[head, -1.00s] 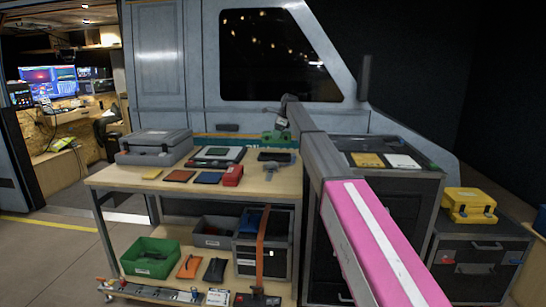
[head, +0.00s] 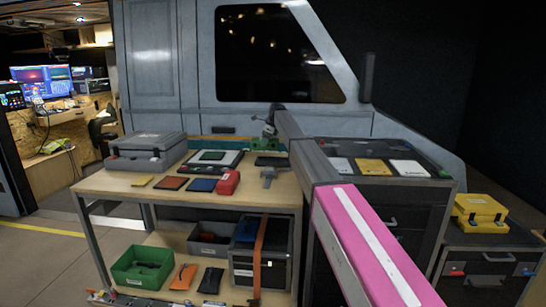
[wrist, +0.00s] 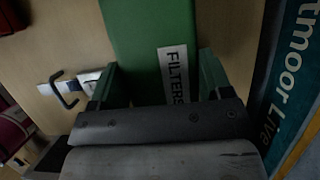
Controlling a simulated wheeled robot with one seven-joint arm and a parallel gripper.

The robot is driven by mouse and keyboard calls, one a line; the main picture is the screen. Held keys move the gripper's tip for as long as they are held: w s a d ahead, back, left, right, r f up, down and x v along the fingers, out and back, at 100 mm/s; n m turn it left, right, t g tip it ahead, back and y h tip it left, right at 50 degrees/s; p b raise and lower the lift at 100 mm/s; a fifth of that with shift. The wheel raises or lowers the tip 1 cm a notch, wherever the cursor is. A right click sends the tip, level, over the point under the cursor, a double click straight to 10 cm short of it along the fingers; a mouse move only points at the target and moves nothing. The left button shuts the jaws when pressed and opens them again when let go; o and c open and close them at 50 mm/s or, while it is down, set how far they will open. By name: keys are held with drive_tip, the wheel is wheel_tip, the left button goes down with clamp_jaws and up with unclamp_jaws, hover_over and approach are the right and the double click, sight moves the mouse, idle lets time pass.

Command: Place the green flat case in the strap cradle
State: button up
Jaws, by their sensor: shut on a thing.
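A green flat case (wrist: 135,32) with a white FILTERS label fills the upper middle of the wrist view. My gripper (wrist: 158,75) is shut on it, with a finger along each side. The case's far end is cut off in the wrist view. An orange strap (head: 260,250) runs down over a dark grey box on the lower shelf; I cannot tell whether this is the strap cradle.
The workbench (head: 115,186) holds a grey case (head: 148,145), coloured flat pieces, a red box (head: 228,183) and a grey hooked tool (head: 268,175). A green bin (head: 142,268) stands below. A dark cabinet with flat cards and a yellow case (head: 480,212) stand right. The van wall is behind.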

sight(273, 147)
drive_tip(key=d+f, duration=0.1)
drive_tip(key=s+d+f, duration=0.1)
drive_tip(key=d, duration=0.1)
drive_tip(key=s+d+f, duration=0.1)
drive_tip(key=shift+s+d, duration=0.2)
drive_tip(key=shift+d, duration=0.05)
drive_tip(key=shift+f, duration=2)
drive_tip(key=o, duration=1.2)
drive_tip(key=shift+f, duration=0.15)
drive_tip(key=shift+o, duration=0.2)
drive_tip(key=v, duration=1.2)
drive_tip(key=shift+d, duration=0.1)
